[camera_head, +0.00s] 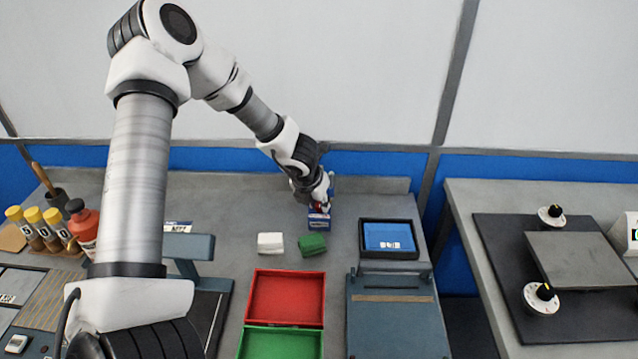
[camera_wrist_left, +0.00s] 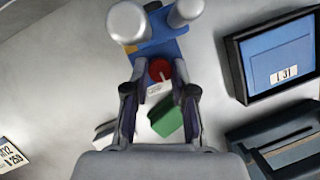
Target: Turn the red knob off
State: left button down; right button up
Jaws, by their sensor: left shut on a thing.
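A small blue device (camera_head: 319,222) stands at the back of the bench. Its red knob (camera_wrist_left: 159,69) shows between my left gripper's fingertips in the left wrist view, with a pale pointer line on it. My left gripper (camera_head: 319,203) reaches down over the device from behind and is shut on the red knob. In the head view the knob is mostly hidden by the gripper. My right gripper is not in view.
White cylinders (camera_wrist_left: 128,22) stand on the blue device beyond the knob. A white block (camera_head: 271,242) and a green block (camera_head: 312,244) lie in front. A red tray (camera_head: 286,275) is nearer. A blue-screened unit (camera_head: 389,224) stands to the right.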

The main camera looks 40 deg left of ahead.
pick_arm(q)
jog(key=shift+m+h+p, duration=0.5)
jog(key=shift+m+p, duration=0.6)
jog(key=shift+p, duration=0.15)
jog(key=c, duration=1)
grip_release()
jog(key=shift+a, duration=0.1)
jog(key=shift+o, duration=0.2)
jog(key=v, duration=1.1)
jog(key=shift+s+r, duration=0.2)
jog(key=shift+r, duration=0.15)
